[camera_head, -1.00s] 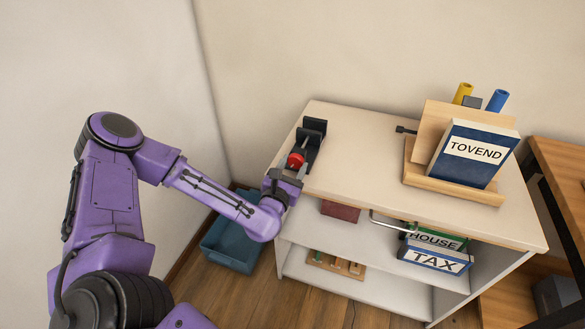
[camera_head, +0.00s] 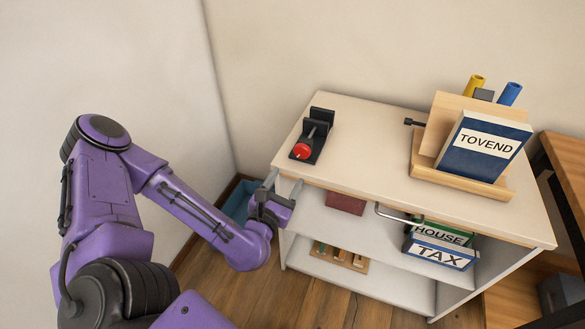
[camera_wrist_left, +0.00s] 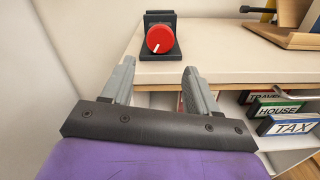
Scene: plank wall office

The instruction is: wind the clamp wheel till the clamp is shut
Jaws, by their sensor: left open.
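The clamp (camera_head: 318,130) is a black vise-like block on the left end of the white desk top. Its red wheel (camera_head: 301,151) faces the desk's front edge and carries a white mark. In the left wrist view the wheel (camera_wrist_left: 160,39) shows its white line pointing to the lower left. Whether the clamp's jaws meet is too small to tell. My left gripper (camera_head: 284,184) is open and empty, in front of the desk's left front corner, below and apart from the wheel. Its two grey fingers also show in the left wrist view (camera_wrist_left: 158,84). My right gripper is not in view.
A wooden holder (camera_head: 465,181) with a blue TOVEND box (camera_head: 478,150) stands on the desk's right. The desk top (camera_head: 370,145) between is clear. HOUSE and TAX binders (camera_head: 440,256) sit on the shelf below. A blue bin (camera_head: 239,200) stands on the floor at the left.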

